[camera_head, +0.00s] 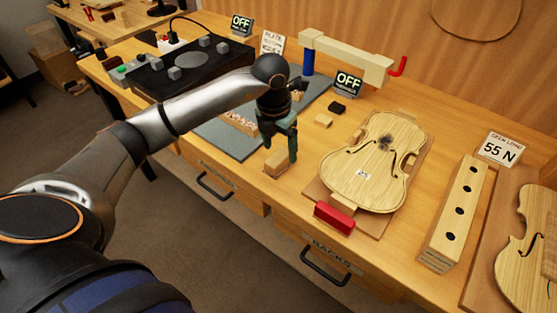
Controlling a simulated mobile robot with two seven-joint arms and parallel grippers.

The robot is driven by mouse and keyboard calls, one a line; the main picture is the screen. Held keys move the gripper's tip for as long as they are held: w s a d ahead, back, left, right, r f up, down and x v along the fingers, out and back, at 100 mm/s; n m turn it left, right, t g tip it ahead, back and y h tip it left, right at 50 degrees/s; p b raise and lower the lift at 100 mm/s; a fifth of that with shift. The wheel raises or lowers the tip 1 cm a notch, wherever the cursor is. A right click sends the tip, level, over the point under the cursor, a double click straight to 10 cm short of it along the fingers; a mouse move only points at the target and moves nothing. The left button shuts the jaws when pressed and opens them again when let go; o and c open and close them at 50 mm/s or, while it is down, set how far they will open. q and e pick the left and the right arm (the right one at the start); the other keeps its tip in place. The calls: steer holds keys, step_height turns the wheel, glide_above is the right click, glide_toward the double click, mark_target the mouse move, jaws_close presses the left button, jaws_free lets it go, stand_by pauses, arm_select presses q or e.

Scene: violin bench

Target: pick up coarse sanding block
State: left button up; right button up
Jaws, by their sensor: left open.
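My left gripper (281,153) points down at the front of the bench, left of the violin body. Its jaws are open. A tan block (276,164) lies on the bench right below and between the fingertips; part of it is hidden by the fingers. I cannot tell whether they touch it. A smaller tan block (323,120) and a dark block (337,107) lie further back. No readable label shows which one is the coarse sanding block. My right gripper is not in view.
A violin body (371,180) lies on a board with a red block (334,217) at its front. A grey mat (222,145) with small parts lies left of my gripper. A wooden block with holes (458,210) stands right. A clamp-like wooden fixture (345,57) stands behind.

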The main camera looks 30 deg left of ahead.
mark_target(278, 156)
arm_select(q)
steer(key=f, duration=0.4)
steer(key=shift+w+a, duration=0.1)
steer(key=shift+a, duration=0.1)
jaws_close()
stand_by(0.4)
